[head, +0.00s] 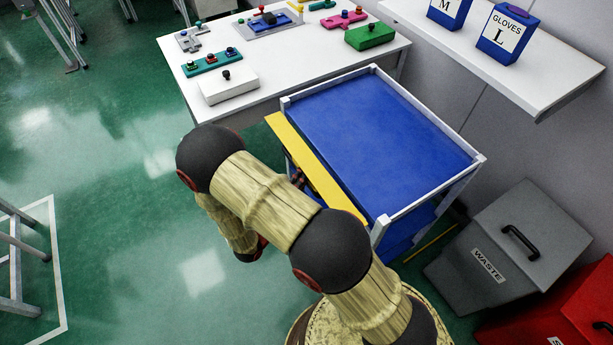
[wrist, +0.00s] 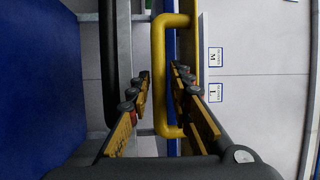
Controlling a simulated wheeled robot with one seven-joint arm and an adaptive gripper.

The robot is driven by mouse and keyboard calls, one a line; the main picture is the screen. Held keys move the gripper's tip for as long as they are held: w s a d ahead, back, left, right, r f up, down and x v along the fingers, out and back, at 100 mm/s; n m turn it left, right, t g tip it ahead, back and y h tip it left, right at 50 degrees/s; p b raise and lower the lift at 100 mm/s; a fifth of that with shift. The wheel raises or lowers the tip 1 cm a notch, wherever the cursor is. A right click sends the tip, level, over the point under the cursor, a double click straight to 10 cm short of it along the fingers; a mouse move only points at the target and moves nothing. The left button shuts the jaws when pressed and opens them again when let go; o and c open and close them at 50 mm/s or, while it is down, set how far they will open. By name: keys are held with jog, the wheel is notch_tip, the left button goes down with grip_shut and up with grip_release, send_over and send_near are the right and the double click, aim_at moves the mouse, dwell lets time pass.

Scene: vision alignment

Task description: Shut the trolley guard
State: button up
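The trolley (head: 375,135) has a blue top tray with white rails and stands right of my arm in the head view. Its yellow guard (head: 290,143) runs along the trolley's left side and sticks out from it; my arm hides part of it. In the wrist view a yellow handle (wrist: 158,115) forms a loop. My gripper (wrist: 160,76) is open, with one finger on each side of the handle's long bar. A gap shows between the bar and the left finger; contact on the right is unclear. In the head view my arm mostly hides the gripper.
A white table (head: 270,75) with coloured fixtures stands behind the trolley. A grey waste bin (head: 480,225) and a red bin (head: 550,315) stand to its right. A wall shelf (head: 545,85) holds glove boxes. The green floor at left is mostly clear.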

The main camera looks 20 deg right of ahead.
jog(key=shift+w+d, duration=0.25)
jog(key=shift+d, duration=0.15)
grip_shut()
jog(key=shift+r, duration=0.1)
